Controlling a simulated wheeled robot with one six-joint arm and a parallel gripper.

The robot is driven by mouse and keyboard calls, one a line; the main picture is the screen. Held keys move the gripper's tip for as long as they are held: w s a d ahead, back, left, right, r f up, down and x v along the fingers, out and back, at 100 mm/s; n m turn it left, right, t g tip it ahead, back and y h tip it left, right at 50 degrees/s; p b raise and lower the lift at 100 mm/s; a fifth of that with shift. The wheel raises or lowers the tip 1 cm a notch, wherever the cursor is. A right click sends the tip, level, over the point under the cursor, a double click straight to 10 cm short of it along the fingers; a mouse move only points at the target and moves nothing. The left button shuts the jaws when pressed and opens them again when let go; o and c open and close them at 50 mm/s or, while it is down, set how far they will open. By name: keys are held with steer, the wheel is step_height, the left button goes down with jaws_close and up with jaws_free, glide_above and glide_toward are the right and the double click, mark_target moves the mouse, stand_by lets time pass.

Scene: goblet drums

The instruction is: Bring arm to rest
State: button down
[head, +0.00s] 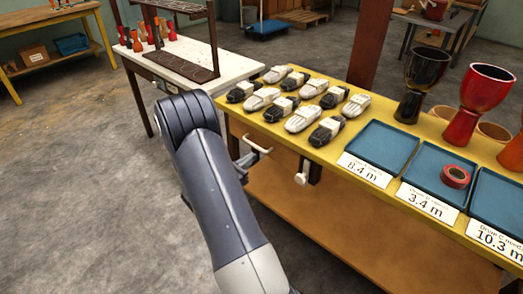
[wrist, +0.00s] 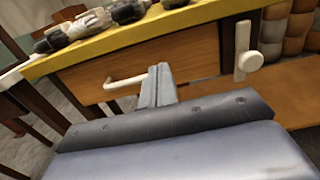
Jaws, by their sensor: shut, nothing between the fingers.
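My gripper (wrist: 157,86) shows in the wrist view with its two grey fingers together and nothing between them. It is in front of the yellow-topped workbench (wrist: 130,37), below the top's edge. The fingers overlap the drawer front (wrist: 190,55) in the picture, close to the right end of its pale handle (wrist: 122,82); I cannot tell whether they touch. In the head view my arm (head: 205,165) is bent in the foreground and hides most of the gripper. The handle (head: 257,144) shows just right of the arm.
A pale knob (head: 302,174) sticks out in front. A white table (head: 190,60) stands behind. Floor at left (head: 75,180) is clear.

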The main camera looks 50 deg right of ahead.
steer(key=a, duration=0.3)
steer(key=shift+s+a, duration=0.1)
steer(key=shift+a, duration=0.15)
glide_toward(269, 145)
steer(key=s+d+r, duration=0.1)
steer(key=d, duration=0.1)
steer(key=d+r, duration=0.1)
steer(key=d, duration=0.1)
steer(key=s+d+r, duration=0.1)
steer(key=d+r, duration=0.1)
steer(key=d, duration=0.1)
steer(key=shift+s, duration=0.4)
steer(key=shift+a, duration=0.15)
